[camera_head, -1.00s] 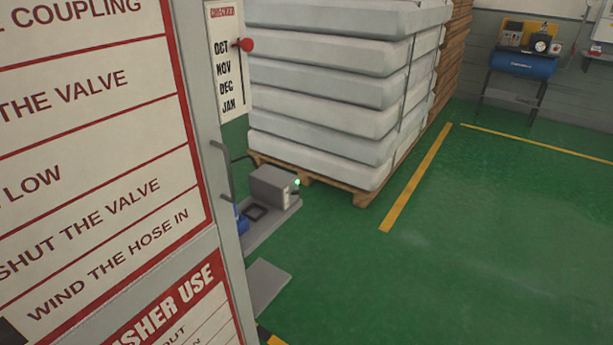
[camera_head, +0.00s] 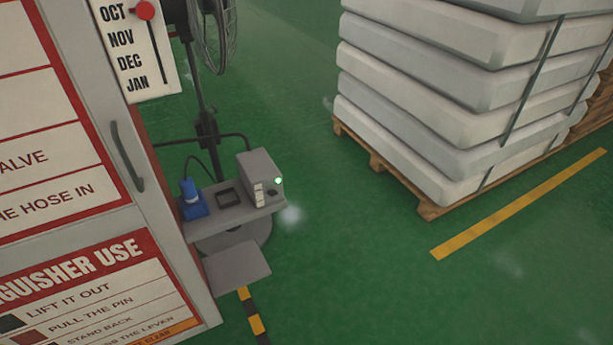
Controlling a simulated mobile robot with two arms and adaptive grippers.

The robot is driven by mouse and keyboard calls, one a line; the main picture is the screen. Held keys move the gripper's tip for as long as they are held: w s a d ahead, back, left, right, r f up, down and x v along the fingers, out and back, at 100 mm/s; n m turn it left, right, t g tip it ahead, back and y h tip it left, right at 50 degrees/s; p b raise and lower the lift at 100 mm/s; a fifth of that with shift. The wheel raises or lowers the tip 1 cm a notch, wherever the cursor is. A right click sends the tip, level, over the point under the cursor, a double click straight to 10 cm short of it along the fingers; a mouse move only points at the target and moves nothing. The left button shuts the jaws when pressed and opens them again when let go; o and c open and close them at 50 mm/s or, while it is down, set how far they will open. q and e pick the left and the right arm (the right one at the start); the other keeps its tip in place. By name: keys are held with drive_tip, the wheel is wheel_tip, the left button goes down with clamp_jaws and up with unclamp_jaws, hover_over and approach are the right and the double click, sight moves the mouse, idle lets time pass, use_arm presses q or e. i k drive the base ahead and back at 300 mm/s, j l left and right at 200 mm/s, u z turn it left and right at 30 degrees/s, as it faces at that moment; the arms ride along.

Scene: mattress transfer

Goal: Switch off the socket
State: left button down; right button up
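A grey box (camera_head: 257,171) with a lit green lamp (camera_head: 278,181) stands on a small grey shelf (camera_head: 236,212) left of centre. A pale switch-like part shows on its front, too small to read. A blue plug or socket (camera_head: 193,200) with a dark cable sits at the shelf's left end, next to the cabinet. I cannot tell which of these is the socket's switch. Neither of my grippers is in view.
A white cabinet (camera_head: 165,212) with red-bordered signs and a dark handle fills the left. A fan (camera_head: 212,35) on a dark stand is behind the shelf. Strapped mattresses (camera_head: 440,110) stand on a wooden pallet (camera_head: 385,173) at the right. Green floor (camera_head: 370,290) is clear in front.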

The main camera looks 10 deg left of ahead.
sight(272, 193)
drive_tip(key=i+l+u, duration=0.1)
drive_tip(key=l, duration=0.3)
drive_tip(key=i+l+u, duration=0.1)
drive_tip(key=l, duration=0.3)
drive_tip(key=i+l+u, duration=0.1)
drive_tip(key=l, duration=0.35)
